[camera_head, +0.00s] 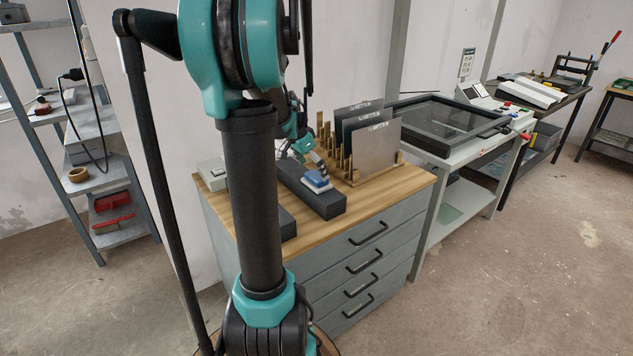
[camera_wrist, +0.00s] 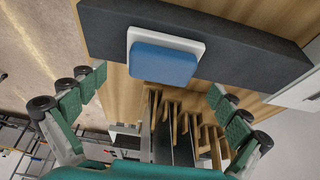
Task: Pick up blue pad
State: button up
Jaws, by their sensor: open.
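The blue pad (camera_head: 316,178) sits on a white base (camera_head: 318,187) on top of a long dark block (camera_head: 327,204) on the wooden cabinet top. In the wrist view the blue pad (camera_wrist: 163,64) is ahead, between the two finger lines, with its white base (camera_wrist: 200,46) on the dark block (camera_wrist: 250,42). My gripper (camera_wrist: 150,85) is open, its green fingers spread wide to either side of the pad and apart from it.
A wooden rack (camera_head: 380,176) holds upright metal plates (camera_head: 375,150) right of the pad. A small light box (camera_head: 212,174) stands at the left of the cabinet top (camera_head: 400,188). A framed machine (camera_head: 450,122) stands further right. The right front of the top is clear.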

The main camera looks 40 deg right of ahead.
aim_at(316, 175)
jog(key=shift+x, duration=1.95)
jog(key=shift+c, duration=0.6)
jog(key=c, duration=1)
jog(key=shift+a, duration=0.1)
jog(key=shift+c, duration=1)
jog(key=shift+r, duration=0.1)
jog(key=shift+r, duration=0.15)
jog(key=c, duration=0.4)
jog(key=shift+r, duration=0.35)
jog(key=shift+c, duration=0.8)
notch_tip(316, 175, up, 19)
